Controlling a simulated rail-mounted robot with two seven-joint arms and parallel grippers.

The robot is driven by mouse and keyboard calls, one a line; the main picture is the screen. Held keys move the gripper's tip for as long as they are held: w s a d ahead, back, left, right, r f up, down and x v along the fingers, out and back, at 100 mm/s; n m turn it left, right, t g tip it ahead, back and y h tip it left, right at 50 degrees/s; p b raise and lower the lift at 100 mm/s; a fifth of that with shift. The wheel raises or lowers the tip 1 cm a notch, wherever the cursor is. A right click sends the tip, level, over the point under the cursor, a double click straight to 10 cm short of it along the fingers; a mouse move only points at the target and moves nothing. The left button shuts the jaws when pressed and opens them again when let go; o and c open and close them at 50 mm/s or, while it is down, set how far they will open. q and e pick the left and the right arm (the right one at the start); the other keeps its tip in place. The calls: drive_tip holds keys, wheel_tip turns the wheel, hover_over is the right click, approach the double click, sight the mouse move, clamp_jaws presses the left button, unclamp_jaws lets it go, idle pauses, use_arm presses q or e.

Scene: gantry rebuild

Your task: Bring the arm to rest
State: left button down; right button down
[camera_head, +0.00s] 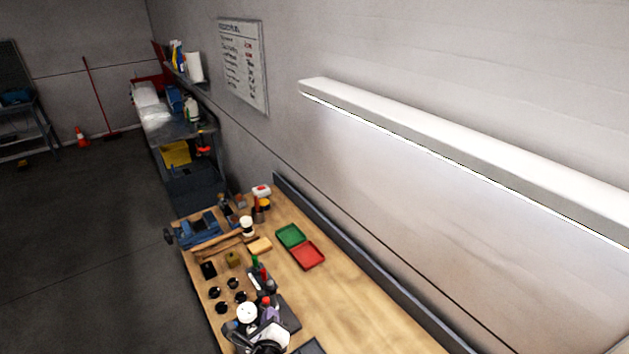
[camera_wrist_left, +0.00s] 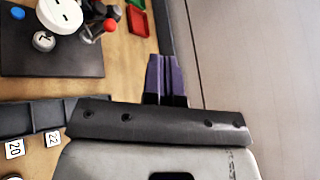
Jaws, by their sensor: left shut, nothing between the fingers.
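My left gripper (camera_head: 269,314) is at the bottom of the head view, over the near end of the wooden workbench (camera_head: 345,310). Its white and black wrist shows just below the fingers. In the left wrist view its two purple fingers (camera_wrist_left: 166,78) are side by side and shut, with nothing between them. The fingers appear beside a dark board (camera_wrist_left: 50,55), to its right. Whether they touch anything below cannot be told. My right gripper is in neither view.
A white round-topped thing (camera_head: 247,313) stands close left of the gripper. Red (camera_head: 307,255) and green (camera_head: 290,236) trays lie farther along the bench. Several black round pieces (camera_head: 215,292) are at its left edge. A wall with a long lamp (camera_head: 450,130) borders the right; bare bench lies between.

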use_arm(q)
drive_tip(key=s+a+r+n+g, duration=0.25)
drive_tip(key=s+r+n, duration=0.2)
drive_tip(key=n, duration=0.65)
drive_tip(key=s+a+r+n+g, duration=0.1)
drive_tip(key=s+r+n+g, duration=0.25)
drive_tip(key=s+n, duration=0.45)
drive_tip(key=s+a+f+n+g, duration=0.1)
drive_tip(key=s+f, duration=0.3)
drive_tip(key=s, duration=0.5)
drive_tip(key=s+a+f+n+g, duration=0.2)
drive_tip(key=s+a+f+g, duration=0.1)
drive_tip(key=s, duration=0.6)
drive_tip(key=s+a+f+n+g+h, duration=0.1)
drive_tip(key=s+f, duration=0.3)
drive_tip(key=s, duration=0.4)
drive_tip(key=shift+s+a+f+n+g+p, duration=0.4)
drive_tip(key=shift+a+n, duration=0.1)
drive_tip(key=shift+n, duration=0.2)
